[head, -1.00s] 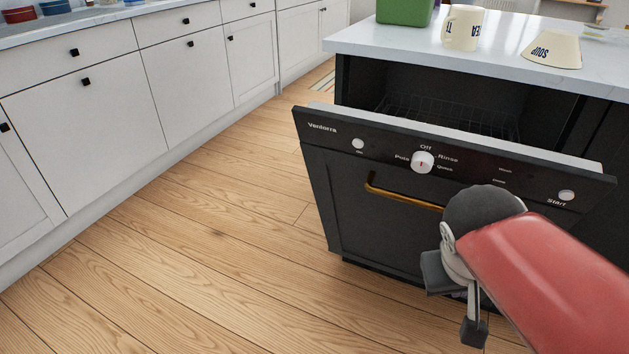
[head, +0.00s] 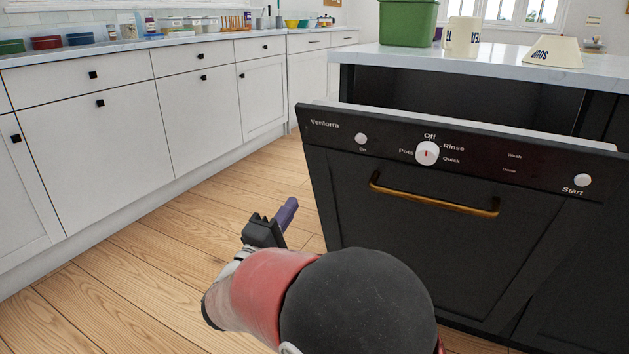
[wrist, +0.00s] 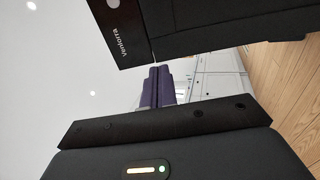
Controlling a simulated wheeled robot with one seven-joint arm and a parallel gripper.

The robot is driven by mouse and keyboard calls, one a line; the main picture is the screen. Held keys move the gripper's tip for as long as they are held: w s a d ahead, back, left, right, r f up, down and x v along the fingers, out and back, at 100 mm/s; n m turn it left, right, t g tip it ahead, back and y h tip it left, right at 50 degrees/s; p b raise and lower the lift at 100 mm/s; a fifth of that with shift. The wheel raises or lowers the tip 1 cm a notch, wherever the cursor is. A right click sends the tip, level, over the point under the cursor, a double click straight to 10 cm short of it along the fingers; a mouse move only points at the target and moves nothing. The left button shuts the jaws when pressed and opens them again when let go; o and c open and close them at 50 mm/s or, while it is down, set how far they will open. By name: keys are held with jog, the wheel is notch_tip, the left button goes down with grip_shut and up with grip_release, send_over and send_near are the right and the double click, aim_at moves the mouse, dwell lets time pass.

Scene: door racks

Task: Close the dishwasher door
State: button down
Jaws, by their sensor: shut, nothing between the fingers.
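The black dishwasher door (head: 400,235) stands partly open in the head view, its top edge tilted out from the counter. It has a gold handle (head: 436,203) and a white dial (head: 427,153). My gripper (head: 290,208) is in front of the door's left edge, over the floor, with its purple fingertips together and nothing held. In the wrist view the purple fingers (wrist: 158,85) show side by side, and the door's corner (wrist: 128,28) with the brand name is above them. I see no touch between gripper and door.
White cabinets (head: 110,135) line the left. The wooden floor (head: 180,245) between is clear.

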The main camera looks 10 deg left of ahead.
aim_at(323, 154)
jog(key=x, duration=1.4)
jog(key=shift+s+a+r+p, duration=0.1)
jog(key=shift+r+p, duration=0.1)
jog(key=shift+p, duration=0.2)
